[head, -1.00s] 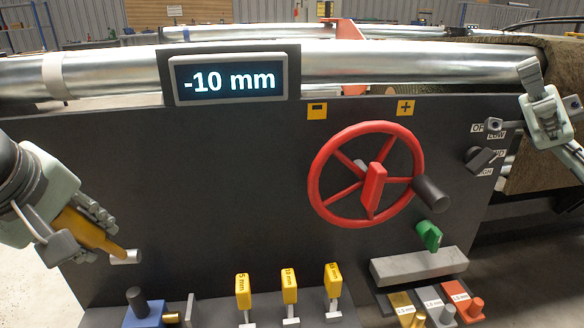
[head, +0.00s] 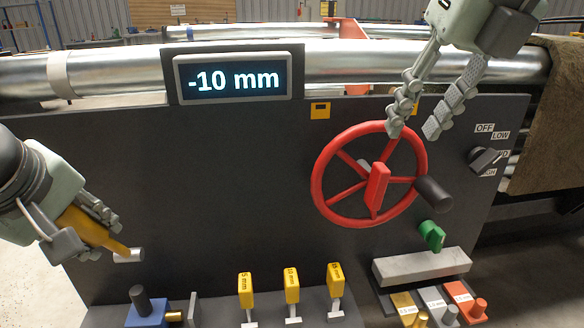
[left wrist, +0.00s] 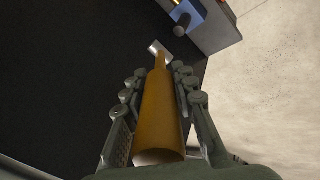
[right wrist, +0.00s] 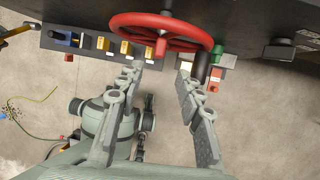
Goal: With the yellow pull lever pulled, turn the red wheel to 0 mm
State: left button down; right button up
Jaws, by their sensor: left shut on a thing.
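The red wheel (head: 319,190) stands on the dark panel with a red centre piece and a dark knob (head: 433,193) at its right. It also shows in the right wrist view (right wrist: 160,20). The display (head: 232,79) reads -10 mm. My left gripper (head: 104,234) is shut on the yellow pull lever (head: 85,228); the lever lies between its fingers in the left wrist view (left wrist: 160,110). My right gripper (head: 411,132) is open and empty at the wheel's upper right, one finger overlapping the rim in the head view. Contact cannot be told.
A minus sign (head: 320,110) marks the panel above the wheel; the plus sign is mostly hidden by my right fingers. A green knob (head: 432,236), a dark selector (head: 485,160) and several yellow-tagged levers (head: 291,286) are nearby. The panel's left middle is clear.

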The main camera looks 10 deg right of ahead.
aim_at(387, 170)
jog(key=x, duration=1.1)
jog(key=shift+f, duration=0.25)
grip_shut()
